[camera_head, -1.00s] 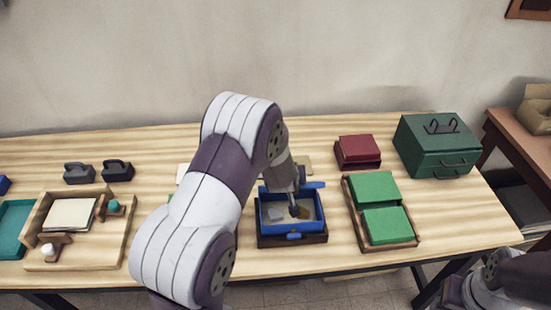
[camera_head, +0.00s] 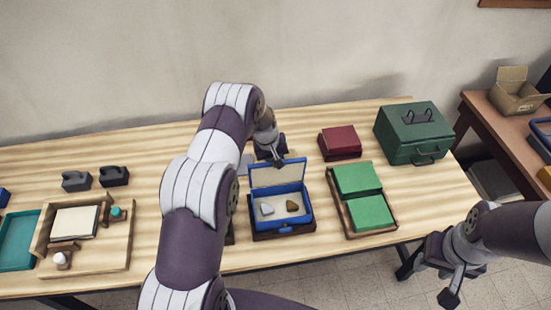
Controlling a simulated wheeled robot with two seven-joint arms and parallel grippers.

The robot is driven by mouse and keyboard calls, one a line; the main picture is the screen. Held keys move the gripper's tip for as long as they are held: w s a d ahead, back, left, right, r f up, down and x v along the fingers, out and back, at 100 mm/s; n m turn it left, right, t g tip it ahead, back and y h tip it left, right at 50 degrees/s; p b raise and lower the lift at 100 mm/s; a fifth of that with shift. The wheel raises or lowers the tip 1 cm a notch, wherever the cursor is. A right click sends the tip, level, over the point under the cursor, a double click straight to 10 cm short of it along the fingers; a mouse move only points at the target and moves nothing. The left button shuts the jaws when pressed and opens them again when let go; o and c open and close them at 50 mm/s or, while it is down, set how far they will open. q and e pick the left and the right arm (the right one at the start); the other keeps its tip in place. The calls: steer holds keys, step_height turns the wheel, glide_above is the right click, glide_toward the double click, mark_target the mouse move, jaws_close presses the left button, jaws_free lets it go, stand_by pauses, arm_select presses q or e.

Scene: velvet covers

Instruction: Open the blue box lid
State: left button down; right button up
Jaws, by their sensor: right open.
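The blue box (camera_head: 283,230) sits on a dark base on the table, right of the middle. Its lid (camera_head: 278,176) stands raised at the back, with a pale lining facing me. A whitish stone and a brown stone lie inside on a pale floor. My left gripper (camera_head: 277,159) is at the top edge of the lid, on its far side. Its fingers are too small and dark to tell open from shut, and I cannot tell if it touches the lid. My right gripper (camera_head: 450,282) is open and empty, low at the right, in front of the table.
Green boxes in a wooden tray (camera_head: 395,222) stand just right of the blue box. A dark red box (camera_head: 340,142) and a green chest (camera_head: 414,133) are behind. A wooden tray (camera_head: 120,262) is at the left. My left arm hides the table's middle.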

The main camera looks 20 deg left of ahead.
stand_by(0.4)
arm_select(q)
steer(key=c, duration=0.9)
jaws_free()
steer(key=shift+c, duration=0.2)
steer(key=b+v, duration=0.4)
steer(key=v, duration=0.8)
steer(key=shift+r, duration=0.3)
steer(key=shift+a, duration=0.1)
